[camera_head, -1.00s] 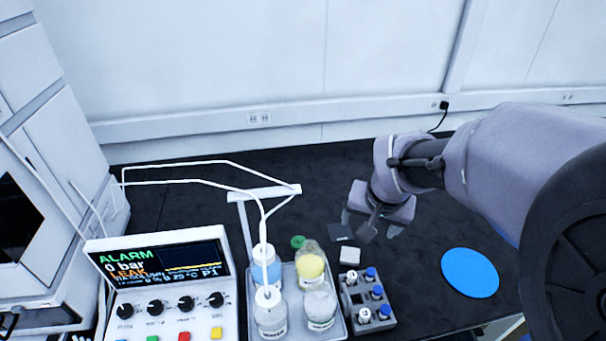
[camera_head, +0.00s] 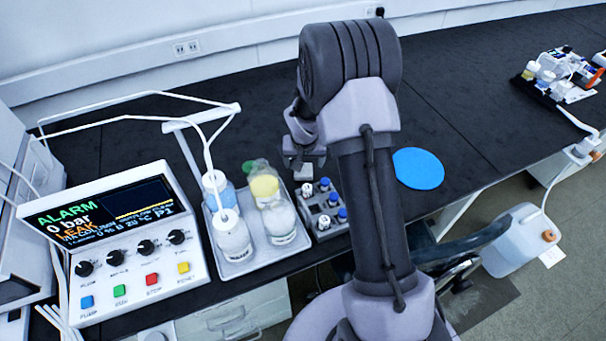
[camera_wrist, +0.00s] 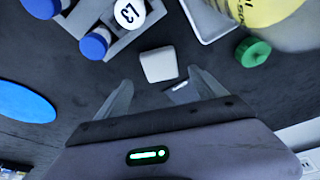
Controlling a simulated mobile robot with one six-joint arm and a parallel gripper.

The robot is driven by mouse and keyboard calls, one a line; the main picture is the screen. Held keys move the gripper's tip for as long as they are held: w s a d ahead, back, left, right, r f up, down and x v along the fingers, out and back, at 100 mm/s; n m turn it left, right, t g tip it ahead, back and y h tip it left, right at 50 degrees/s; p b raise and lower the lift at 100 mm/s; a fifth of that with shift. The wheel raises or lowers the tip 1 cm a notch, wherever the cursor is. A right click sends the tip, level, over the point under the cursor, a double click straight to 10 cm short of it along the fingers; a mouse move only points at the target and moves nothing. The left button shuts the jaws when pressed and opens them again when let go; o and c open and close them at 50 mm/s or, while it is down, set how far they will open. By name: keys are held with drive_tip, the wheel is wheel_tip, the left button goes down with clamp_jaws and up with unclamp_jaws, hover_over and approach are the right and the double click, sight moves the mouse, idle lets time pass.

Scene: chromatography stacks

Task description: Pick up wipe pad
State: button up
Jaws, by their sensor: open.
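The wipe pad appears to be the small off-white block (camera_wrist: 159,64) lying on the dark bench in the wrist view. It also shows in the head view, partly hidden under my gripper (camera_head: 301,163). My gripper (camera_wrist: 159,80) is open in the wrist view, with a finger on either side of the gap and nothing held. The pad lies just beyond the fingertips, roughly in line with the gap. I cannot tell the height of the fingertips above the bench.
A grey vial rack (camera_head: 322,228) with blue and white caps stands close to the pad. A tray (camera_head: 240,268) of bottles, a green cap (camera_wrist: 253,52) and a dark flat piece (camera_wrist: 181,90) are near. A blue disc (camera_head: 418,168) lies right, with bare bench around it.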

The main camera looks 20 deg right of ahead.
sight(303, 170)
drive_tip(key=x, duration=0.1)
drive_tip(key=b+x, duration=0.1)
drive_tip(key=x, duration=0.1)
drive_tip(key=b+x, duration=0.1)
drive_tip(key=shift+s+a+f, duration=0.1)
drive_tip(key=shift+s+f, duration=0.05)
drive_tip(key=shift+f, duration=0.35)
drive_tip(key=shift+r, duration=0.2)
drive_tip(key=c, duration=1.5)
wheel_tip(303, 170, up, 10)
drive_tip(key=p, duration=0.4)
drive_tip(key=shift+c, duration=0.2)
